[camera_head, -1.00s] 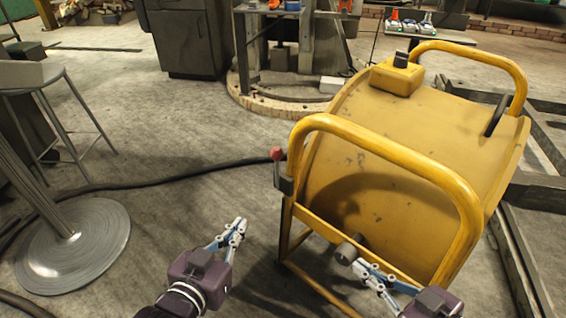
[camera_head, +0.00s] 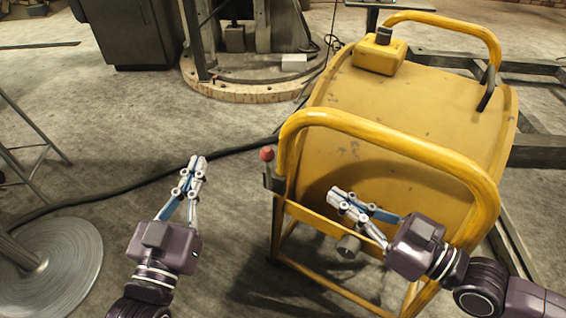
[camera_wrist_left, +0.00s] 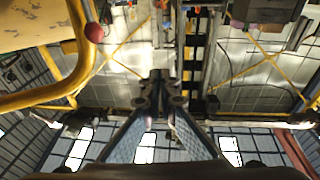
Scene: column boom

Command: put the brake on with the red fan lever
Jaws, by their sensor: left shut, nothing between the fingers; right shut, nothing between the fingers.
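The lever with a red ball knob (camera_head: 267,155) stands upright on a dark bracket at the left front of the yellow drum-shaped fan (camera_head: 405,95). Its knob also shows at the upper left of the left wrist view (camera_wrist_left: 94,32). My left gripper (camera_head: 197,160) is shut and empty, pointing away from me, left of the knob and apart from it. Its closed fingers show in the left wrist view (camera_wrist_left: 160,85). My right gripper (camera_head: 337,196) is shut and empty, in front of the fan's lower front, right of the lever.
A yellow tube handle (camera_head: 380,132) arches over the fan's near side, close to the lever. A dark cable (camera_head: 130,178) runs over the floor behind my left gripper. A round metal stool base (camera_head: 60,265) is at the lower left.

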